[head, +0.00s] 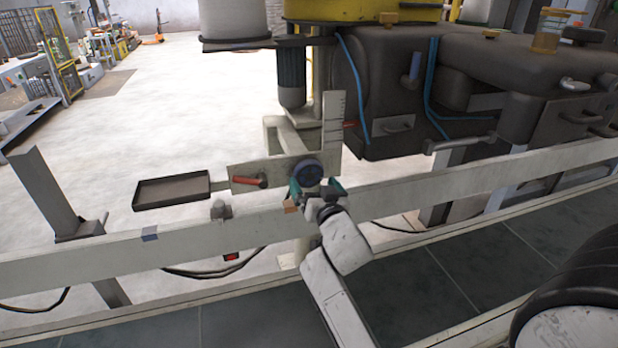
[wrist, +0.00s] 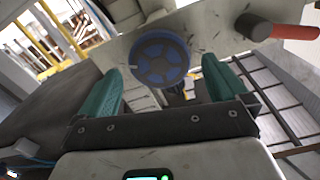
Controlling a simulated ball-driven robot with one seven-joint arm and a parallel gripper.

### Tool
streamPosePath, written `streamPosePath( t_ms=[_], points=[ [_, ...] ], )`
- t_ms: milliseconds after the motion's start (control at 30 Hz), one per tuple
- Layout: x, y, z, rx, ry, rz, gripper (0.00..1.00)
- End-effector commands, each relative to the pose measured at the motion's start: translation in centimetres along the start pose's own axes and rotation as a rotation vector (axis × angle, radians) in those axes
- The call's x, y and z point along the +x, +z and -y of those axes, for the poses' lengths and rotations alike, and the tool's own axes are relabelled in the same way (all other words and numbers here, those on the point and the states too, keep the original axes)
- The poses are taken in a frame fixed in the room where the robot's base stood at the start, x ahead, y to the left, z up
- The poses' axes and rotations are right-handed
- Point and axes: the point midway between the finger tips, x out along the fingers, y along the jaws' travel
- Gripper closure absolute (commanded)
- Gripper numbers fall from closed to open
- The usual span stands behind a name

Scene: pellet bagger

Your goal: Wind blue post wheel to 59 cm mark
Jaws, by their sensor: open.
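The blue post wheel (head: 307,173) is a small round spoked handwheel on a pale plate. It also shows in the wrist view (wrist: 160,60), ahead of my fingers and a little left of the middle between them. My gripper (head: 316,190) has teal fingers, stands just below and in front of the wheel, and is open. In the wrist view its fingers (wrist: 163,80) are spread wider than the wheel; I cannot tell whether they touch it. An upright scale (head: 334,120) with tick marks rises above the plate. Its numbers are too small to read.
A red-handled lever (head: 250,181) sits left of the wheel, and also shows in the wrist view (wrist: 285,30). A dark shallow tray (head: 172,190) is further left. A long pale rail (head: 420,192) runs below the wheel. Dark machinery (head: 395,80) stands behind right.

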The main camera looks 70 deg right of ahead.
Motion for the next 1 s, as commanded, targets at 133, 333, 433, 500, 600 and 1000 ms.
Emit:
streamPosePath(
  t_ms=[133, 333, 433, 500, 600, 1000],
  points=[
    [2.2, 0.0, 0.0, -0.001, 0.0, -0.001, 0.0],
    [3.6, 0.0, 0.0, 0.0, -0.001, 0.0, 0.0],
    [3.8, 0.0, 0.0, 0.0, -0.001, 0.0, 0.0],
    [3.8, 0.0, 0.0, 0.0, -0.001, 0.001, 0.0],
    [3.7, 0.0, 0.0, 0.0, -0.001, 0.001, 0.0],
    [3.7, 0.0, 0.0, -0.001, -0.001, 0.001, 0.35]
  ],
)
